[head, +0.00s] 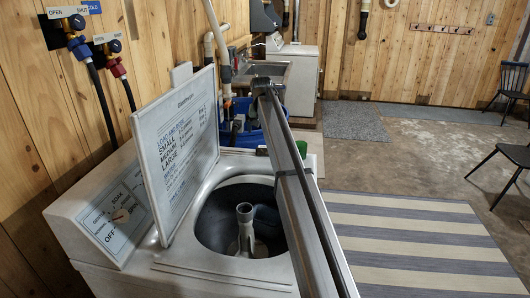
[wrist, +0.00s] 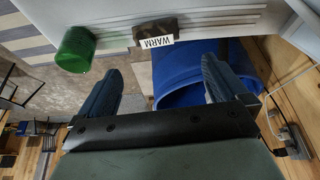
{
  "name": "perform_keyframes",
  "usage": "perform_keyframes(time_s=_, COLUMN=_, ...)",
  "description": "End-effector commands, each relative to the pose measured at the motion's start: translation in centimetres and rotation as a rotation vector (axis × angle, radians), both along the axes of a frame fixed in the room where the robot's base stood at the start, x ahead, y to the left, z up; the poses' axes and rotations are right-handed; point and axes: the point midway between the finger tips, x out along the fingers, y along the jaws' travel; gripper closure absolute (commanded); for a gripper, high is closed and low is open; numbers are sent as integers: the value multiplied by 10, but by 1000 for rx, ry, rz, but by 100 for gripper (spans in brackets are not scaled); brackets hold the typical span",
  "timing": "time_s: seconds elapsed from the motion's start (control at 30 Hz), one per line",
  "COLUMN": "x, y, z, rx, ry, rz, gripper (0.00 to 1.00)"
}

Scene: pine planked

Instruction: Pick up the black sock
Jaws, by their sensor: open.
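I cannot make out the black sock for sure in either view. The open washer tub (head: 215,215) holds a dark, bluish shape (head: 268,222) right of the pale agitator (head: 246,232); I cannot tell whether it is a sock. In the wrist view my gripper (wrist: 160,78) is open, its two dark fingers wide apart with nothing between them. It hangs near the washer's edge, with a blue bin (wrist: 185,88) beyond the fingers. In the head view my arm crosses the right of the tub and hides part of it; the fingers are not clear there.
The washer's raised lid (head: 180,130) stands left of the tub. A green cylinder (wrist: 75,50) and a dark block labelled WARM (wrist: 155,32) are near the washer's edge. The blue bin (head: 243,133) is behind the washer. A striped rug (head: 420,240) lies right.

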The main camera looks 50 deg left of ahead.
Motion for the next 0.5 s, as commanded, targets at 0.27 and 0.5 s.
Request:
perform_keyframes(time_s=0.27, x=13, y=14, z=-45, rx=-2, ry=-1, rz=1, gripper=0)
perform_keyframes(time_s=0.5, x=17, y=20, z=-63, rx=-1, ry=-3, rz=1, gripper=0)
